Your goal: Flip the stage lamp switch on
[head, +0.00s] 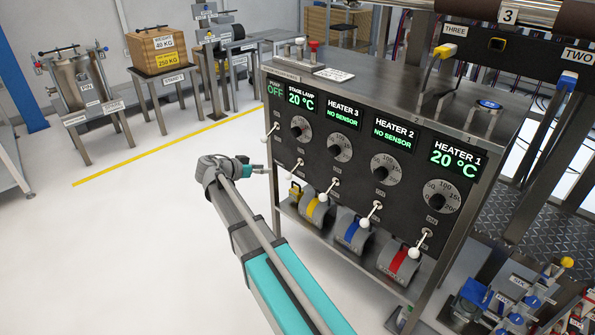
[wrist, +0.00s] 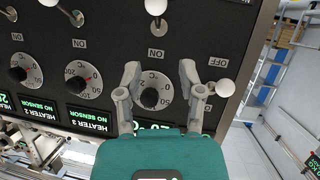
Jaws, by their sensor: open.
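The black control panel (head: 345,160) has a stage lamp column with a green display reading 20 °C (head: 301,98) and a dial (head: 300,127). Below the dial is the stage lamp switch (head: 293,171), a lever with a white ball. It also shows at the top edge of the wrist view (wrist: 156,7), where the panel appears upside down. The lever points down, away from its ON label. My gripper (head: 263,170) is left of the panel in the head view. In the wrist view my gripper (wrist: 160,68) is open and empty, its fingers framing the dial (wrist: 151,90).
The Heater 3 switch (head: 327,191) is to the right. Open floor (head: 130,230) lies left.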

